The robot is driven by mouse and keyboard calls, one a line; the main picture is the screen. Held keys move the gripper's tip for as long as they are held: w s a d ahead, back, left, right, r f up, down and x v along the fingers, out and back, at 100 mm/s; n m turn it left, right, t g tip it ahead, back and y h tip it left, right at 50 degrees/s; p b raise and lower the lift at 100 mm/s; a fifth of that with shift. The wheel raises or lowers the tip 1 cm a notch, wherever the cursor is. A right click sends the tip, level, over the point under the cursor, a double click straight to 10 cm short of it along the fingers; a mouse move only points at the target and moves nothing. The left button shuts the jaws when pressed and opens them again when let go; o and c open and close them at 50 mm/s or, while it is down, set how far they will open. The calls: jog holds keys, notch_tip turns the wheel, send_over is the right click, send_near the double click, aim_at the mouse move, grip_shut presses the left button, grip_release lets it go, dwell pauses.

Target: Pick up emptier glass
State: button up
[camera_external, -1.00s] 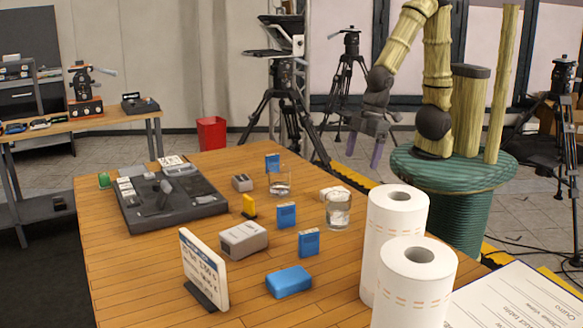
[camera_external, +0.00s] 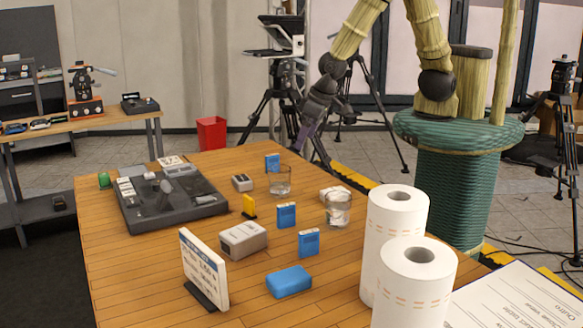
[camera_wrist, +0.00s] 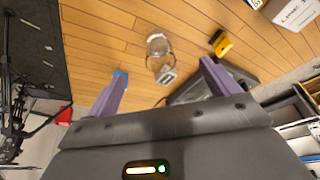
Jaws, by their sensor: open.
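Two clear glasses stand upright on the wooden table. The farther glass (camera_external: 280,181) shows clear upper walls and what looks like a little water low down. The nearer glass (camera_external: 338,209) looks fuller, though its exact level is hard to read. My gripper (camera_external: 303,143) is open and empty, above the table's far edge, behind and above the farther glass. In the wrist view, one glass (camera_wrist: 158,48), seemingly the farther one, lies ahead between the purple fingers of my gripper (camera_wrist: 160,80), apart from both.
A blue box (camera_external: 272,162) stands just behind the farther glass. A yellow item (camera_external: 249,206) and a grey box (camera_external: 242,183) are on its left. Another blue box (camera_external: 286,215) stands in front. Two paper rolls (camera_external: 397,215) stand at the right front.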

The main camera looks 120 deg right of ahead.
aim_at(277, 176)
jog(key=shift+w+d+r+m+h, duration=0.2)
jog(key=shift+w+d+r+h, duration=0.1)
jog(key=shift+d, duration=0.15)
jog(key=shift+w+d+r+m+h, duration=0.2)
jog(key=shift+w+d+r, duration=0.1)
jog(key=shift+d, duration=0.15)
jog(key=shift+f, duration=0.1)
jog(key=b+x, duration=0.1)
jog(key=x, duration=1.1)
jog(key=shift+w, duration=0.15)
jog(key=shift+a, duration=0.1)
jog(key=p+x, duration=0.1)
jog(key=x, duration=0.3)
jog(key=shift+w+d+p, duration=0.15)
jog(key=shift+d+p, duration=0.2)
jog(key=shift+w+d+f, duration=0.1)
jog(key=shift+w+f, duration=0.05)
jog(key=shift+f, duration=0.3)
